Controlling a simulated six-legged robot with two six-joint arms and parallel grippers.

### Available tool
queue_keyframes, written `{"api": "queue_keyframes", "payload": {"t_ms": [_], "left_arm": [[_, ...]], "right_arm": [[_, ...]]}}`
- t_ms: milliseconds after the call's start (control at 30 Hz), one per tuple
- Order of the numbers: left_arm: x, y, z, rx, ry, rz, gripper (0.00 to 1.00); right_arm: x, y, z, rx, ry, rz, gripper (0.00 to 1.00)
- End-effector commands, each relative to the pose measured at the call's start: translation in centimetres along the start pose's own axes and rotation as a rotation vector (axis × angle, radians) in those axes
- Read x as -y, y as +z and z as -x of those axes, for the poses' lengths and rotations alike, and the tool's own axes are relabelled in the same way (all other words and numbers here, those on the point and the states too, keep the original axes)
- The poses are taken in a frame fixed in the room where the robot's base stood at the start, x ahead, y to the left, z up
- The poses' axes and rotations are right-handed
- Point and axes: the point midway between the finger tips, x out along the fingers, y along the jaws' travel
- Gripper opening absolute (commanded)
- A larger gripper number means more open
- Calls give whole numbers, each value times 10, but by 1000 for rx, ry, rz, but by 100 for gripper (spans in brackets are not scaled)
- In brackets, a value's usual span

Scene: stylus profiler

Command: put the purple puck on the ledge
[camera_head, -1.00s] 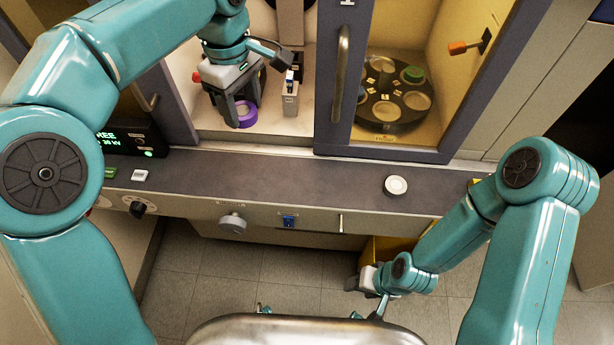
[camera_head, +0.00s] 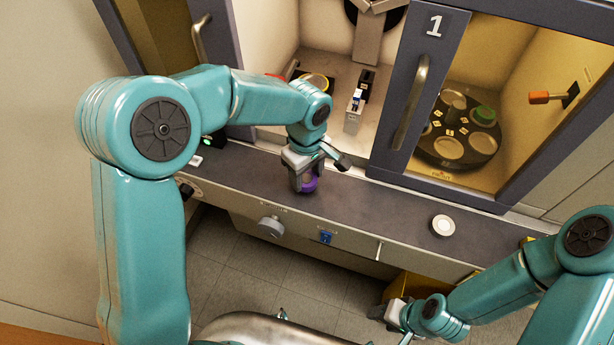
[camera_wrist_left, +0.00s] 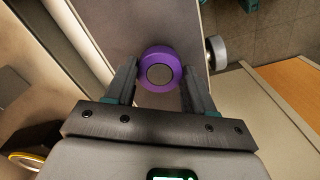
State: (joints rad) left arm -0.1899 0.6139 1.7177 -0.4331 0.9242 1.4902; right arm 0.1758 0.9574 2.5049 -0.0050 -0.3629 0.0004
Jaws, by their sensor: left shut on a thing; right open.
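The purple puck (camera_head: 309,183) is between the fingers of my left gripper (camera_head: 303,184), which is shut on it, over the dark grey ledge (camera_head: 375,207) in front of the cabinet. In the left wrist view the puck (camera_wrist_left: 160,70) shows a grey round centre and a purple rim, with a finger on each side. I cannot tell whether its underside touches the ledge. My right gripper (camera_head: 394,314) is open and empty, low in front of the ledge at the right.
A white round puck (camera_head: 443,225) lies on the ledge to the right. A small upright device (camera_head: 354,112) stands in the open left chamber. A carousel (camera_head: 462,140) with several discs sits behind the door (camera_head: 420,90) marked 1. The ledge between the two pucks is clear.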

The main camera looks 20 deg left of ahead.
Motion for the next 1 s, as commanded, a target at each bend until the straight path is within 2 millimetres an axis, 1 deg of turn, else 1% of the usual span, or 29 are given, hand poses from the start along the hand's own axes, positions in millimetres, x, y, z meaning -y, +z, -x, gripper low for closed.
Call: {"api": "queue_keyframes", "payload": {"t_ms": [33, 133, 400, 567, 600, 667, 933, 1000], "left_arm": [[0, 0, -9, 1, -4, 0, 0], [-1, -1, -19, 1, -1, 0, 0], [-1, -1, -21, 0, 1, 0, 0], [-1, -1, -26, 0, 1, 0, 0], [-1, -1, -25, 0, 1, 0, 60], [-1, -1, -25, 0, 1, 0, 79], [-1, -1, -24, 0, 0, 0, 79], [-1, -1, -21, 0, 0, 0, 79]], "right_arm": [[0, 0, 1, 0, 0, 0, 51], [1, 0, 2, 0, 0, 0, 51], [0, 0, 1, 0, 0, 0, 51], [-2, 0, -4, 0, 0, 0, 51], [-1, 0, -3, 0, 0, 0, 51], [-1, 0, -2, 0, 0, 0, 51], [-1, 0, -2, 0, 0, 0, 51], [0, 0, 1, 0, 0, 0, 51]]}}
